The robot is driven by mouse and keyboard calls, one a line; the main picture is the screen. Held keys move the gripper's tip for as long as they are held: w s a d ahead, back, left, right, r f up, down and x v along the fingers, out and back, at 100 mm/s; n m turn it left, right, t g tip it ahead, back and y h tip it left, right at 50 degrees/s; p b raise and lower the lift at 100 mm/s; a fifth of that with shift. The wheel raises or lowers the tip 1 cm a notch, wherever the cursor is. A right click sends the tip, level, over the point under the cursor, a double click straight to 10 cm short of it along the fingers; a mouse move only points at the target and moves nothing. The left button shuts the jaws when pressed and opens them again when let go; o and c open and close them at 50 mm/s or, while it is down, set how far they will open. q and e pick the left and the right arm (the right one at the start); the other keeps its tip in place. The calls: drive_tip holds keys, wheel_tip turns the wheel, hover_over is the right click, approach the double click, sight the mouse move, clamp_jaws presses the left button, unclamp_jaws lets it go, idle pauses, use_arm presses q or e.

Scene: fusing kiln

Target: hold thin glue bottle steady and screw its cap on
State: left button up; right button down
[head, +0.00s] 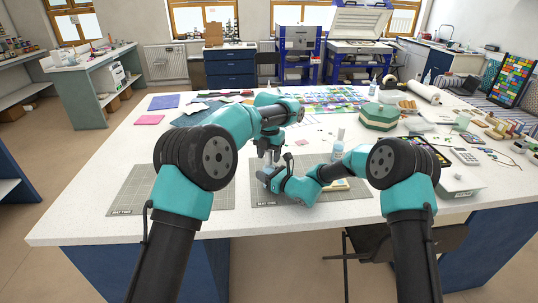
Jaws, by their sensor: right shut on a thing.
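My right gripper (266,174) lies low over the right-hand cutting mat (243,195), turned sideways to the left. It is shut on a thin upright pale thing (268,160), which looks like the thin glue bottle, mostly hidden by the jaws. My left gripper (269,150) points straight down just above it, at the bottle's top. The cap cannot be made out there, and the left jaws are too small and covered to tell open from shut.
Another pale bottle (338,142) stands behind my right forearm. A green lidded box (377,116) is farther back right. A second cutting mat (130,193) at left is bare. Tools, glass pieces and a scale (458,180) crowd the right side.

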use_arm(q)
drive_tip(key=shift+c, duration=0.2)
drive_tip(key=n, duration=0.3)
drive_tip(key=r+n, duration=0.1)
drive_tip(key=n, duration=0.3)
drive_tip(key=shift+r, duration=0.15)
drive_tip(key=n, duration=0.3)
drive_tip(key=r+n, duration=0.1)
drive_tip(key=n, duration=0.2)
drive_tip(key=shift+r+n, duration=0.1)
drive_tip(key=shift+n, duration=0.2)
drive_tip(key=n, duration=0.3)
drive_tip(key=r+n, duration=0.1)
drive_tip(key=n, duration=0.5)
drive_tip(key=r+n, duration=0.1)
drive_tip(key=n, duration=0.5)
drive_tip(key=r+n, duration=0.1)
drive_tip(key=n, duration=0.7)
drive_tip(key=shift+r+n, duration=0.35)
drive_tip(key=shift+n, duration=0.05)
drive_tip(key=n, duration=0.5)
drive_tip(key=shift+r, duration=0.4)
drive_tip(key=n, duration=0.4)
drive_tip(key=shift+r, duration=0.35)
